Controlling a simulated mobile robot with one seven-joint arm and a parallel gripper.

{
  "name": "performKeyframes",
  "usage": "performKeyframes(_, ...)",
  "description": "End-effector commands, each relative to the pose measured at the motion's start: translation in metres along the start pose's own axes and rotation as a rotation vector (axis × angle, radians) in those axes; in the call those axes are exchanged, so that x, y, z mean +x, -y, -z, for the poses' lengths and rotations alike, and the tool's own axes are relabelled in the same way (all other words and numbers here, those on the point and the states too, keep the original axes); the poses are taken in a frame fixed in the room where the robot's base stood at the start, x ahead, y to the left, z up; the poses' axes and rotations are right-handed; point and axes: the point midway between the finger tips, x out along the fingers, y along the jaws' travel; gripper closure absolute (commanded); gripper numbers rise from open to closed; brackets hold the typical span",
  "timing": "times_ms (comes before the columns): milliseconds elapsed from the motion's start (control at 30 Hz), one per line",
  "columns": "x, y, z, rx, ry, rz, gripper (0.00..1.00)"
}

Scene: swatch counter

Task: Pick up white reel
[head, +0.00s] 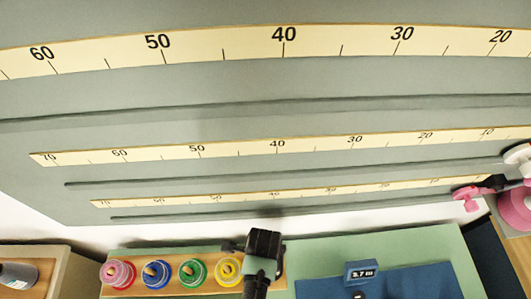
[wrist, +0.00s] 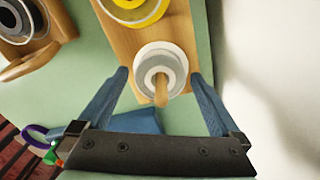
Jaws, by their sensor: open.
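The white reel (wrist: 158,54) sits on a wooden peg at the near end of a wooden board (wrist: 182,22) in the wrist view. My gripper (wrist: 159,76) is open, with one blue-grey finger on each side of the reel. Whether the fingers touch it I cannot tell. In the head view my gripper (head: 263,243) is over the right end of the board (head: 274,283), and I cannot make out the white reel there.
Pink (head: 117,273), blue (head: 155,273), green (head: 192,272) and yellow (head: 228,269) reels stand in a row left of my gripper. A small display (head: 361,272) and blue mat (head: 420,283) lie to the right. Behind is a grey panel with ruler strips (head: 225,40).

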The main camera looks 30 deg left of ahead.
Motion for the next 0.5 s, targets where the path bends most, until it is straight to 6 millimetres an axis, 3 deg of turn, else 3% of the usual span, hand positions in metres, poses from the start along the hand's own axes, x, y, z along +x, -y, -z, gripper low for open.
performKeyframes(133, 0.0102, -0.0001, -0.0003, -0.001, 0.000, 0.000, 0.00)
performKeyframes(367, 0.0111, 0.0001, -0.0003, -0.001, 0.001, 0.001, 0.00)
performKeyframes(500, 0.0109, 0.0002, -0.0003, 0.000, 0.000, 0.001, 0.23)
